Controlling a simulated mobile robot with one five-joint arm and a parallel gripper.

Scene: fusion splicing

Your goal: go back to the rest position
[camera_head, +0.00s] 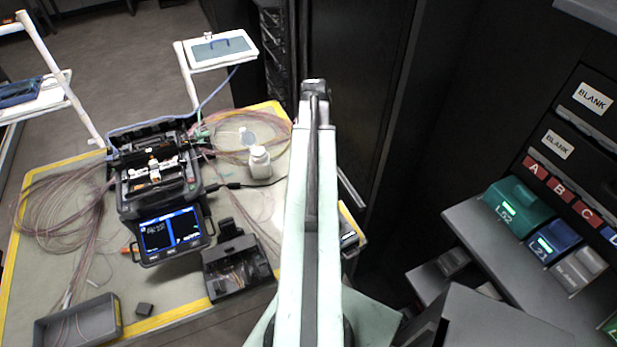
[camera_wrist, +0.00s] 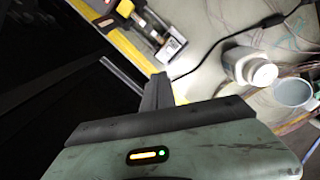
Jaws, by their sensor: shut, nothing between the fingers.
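My gripper (camera_wrist: 157,92) shows in the wrist view as dark fingers close together, shut and empty. In the head view my pale green arm rises through the middle of the picture, and its end stands past the right side of the work table (camera_head: 178,292). The arm hides part of the table's right side. The fusion splicer (camera_head: 160,185) stands on the table with its lid open and its blue screen (camera_head: 170,232) lit. A white bottle (camera_head: 260,162) stands to its right, apart from my arm; it also shows in the wrist view (camera_wrist: 250,66).
A black open case (camera_head: 237,268) and a grey tray (camera_head: 78,322) lie along the table's front. Loose fibres spread at the left. Dark cabinets (camera_head: 353,95) stand behind my arm. At right is a shelf with a green bin (camera_head: 518,207) and a blue bin (camera_head: 554,241).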

